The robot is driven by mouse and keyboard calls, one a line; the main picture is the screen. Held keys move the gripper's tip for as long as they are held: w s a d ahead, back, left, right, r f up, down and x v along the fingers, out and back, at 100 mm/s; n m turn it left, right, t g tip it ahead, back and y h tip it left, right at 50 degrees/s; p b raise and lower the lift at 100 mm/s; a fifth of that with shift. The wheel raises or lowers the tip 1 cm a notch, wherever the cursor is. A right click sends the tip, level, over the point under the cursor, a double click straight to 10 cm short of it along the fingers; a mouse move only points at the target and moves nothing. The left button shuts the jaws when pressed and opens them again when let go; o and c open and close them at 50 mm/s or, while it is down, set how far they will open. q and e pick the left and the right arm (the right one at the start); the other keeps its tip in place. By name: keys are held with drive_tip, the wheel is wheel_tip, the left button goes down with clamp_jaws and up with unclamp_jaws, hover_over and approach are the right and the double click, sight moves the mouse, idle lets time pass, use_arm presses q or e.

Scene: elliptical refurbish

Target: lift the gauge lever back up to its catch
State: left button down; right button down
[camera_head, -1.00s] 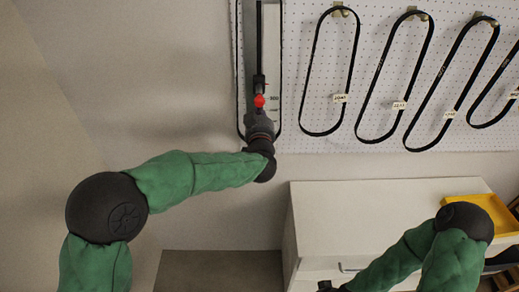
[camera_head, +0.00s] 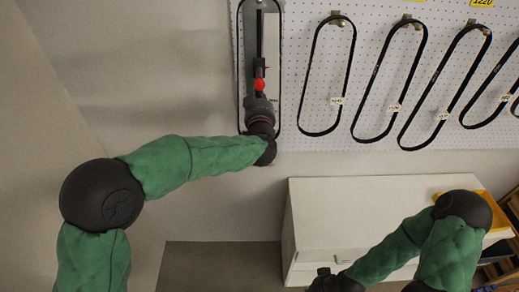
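The gauge (camera_head: 271,60) is a tall grey plate on the wall at the left end of the pegboard, with a black belt looped around it. A dark vertical rail (camera_head: 260,30) runs up its left side. The red-ended lever (camera_head: 259,85) is low on this rail. My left gripper (camera_head: 259,92) is right at the red part, reaching up from below. Its fingers are too small and covered to show whether they are shut on it. My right gripper (camera_head: 325,280) is low at the bottom edge, in front of the white cabinet, far from the gauge; its fingers are unclear.
Several black belts (camera_head: 348,75) with white tags hang on the white pegboard (camera_head: 375,30) to the right of the gauge. A white cabinet (camera_head: 350,205) stands below, with a yellow tray (camera_head: 480,197) on its right end. The wall left of the gauge is bare.

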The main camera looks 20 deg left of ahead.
use_arm(q)
wheel_tip(320, 180, up, 14)
drive_tip(key=p, duration=1.1)
drive_tip(key=shift+r, duration=0.25)
drive_tip(key=f+v, duration=0.1)
drive_tip(key=v, duration=0.6)
drive_tip(key=shift+f, duration=0.3)
drive_tip(key=shift+s, duration=0.1)
